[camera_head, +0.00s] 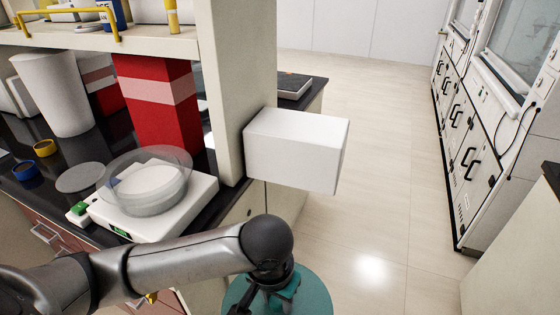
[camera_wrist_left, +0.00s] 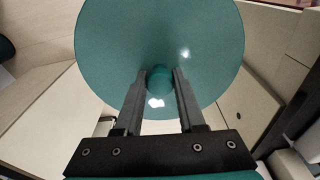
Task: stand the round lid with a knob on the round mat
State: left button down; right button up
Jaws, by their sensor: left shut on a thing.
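The round lid with a knob is teal. It shows at the bottom of the head view (camera_head: 316,296), partly covered by my left arm, and fills the upper middle of the left wrist view (camera_wrist_left: 160,30). My left gripper (camera_wrist_left: 159,78) is shut on the lid's knob, one finger on each side. In the head view my left gripper (camera_head: 268,290) is over the lid, in front of the bench's edge. A flat grey round mat (camera_head: 80,177) lies on the dark bench top at the left, bare. My right gripper is not in view.
A white balance (camera_head: 190,205) with a clear round shield (camera_head: 150,182) stands right of the mat. Small blue (camera_head: 25,170) and yellow (camera_head: 45,148) cups lie left of it. A red box (camera_head: 160,105) and a white cylinder (camera_head: 53,92) stand behind, under a shelf.

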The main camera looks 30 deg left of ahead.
aim_at(82, 176)
jog(key=k+j+z, duration=0.1)
jog(key=z, duration=0.4)
jog(key=k+j+z, duration=0.15)
jog(key=z, duration=0.35)
jog(key=k+z, duration=0.1)
jog(key=z, duration=0.4)
jog(key=k+j+z, duration=0.2)
jog(key=z, duration=0.2)
jog(key=k+z, duration=0.75)
jog(key=k+u, duration=0.35)
jog(key=k+j+u, duration=0.55)
jog(key=k+u, duration=0.15)
jog(key=k, duration=0.15)
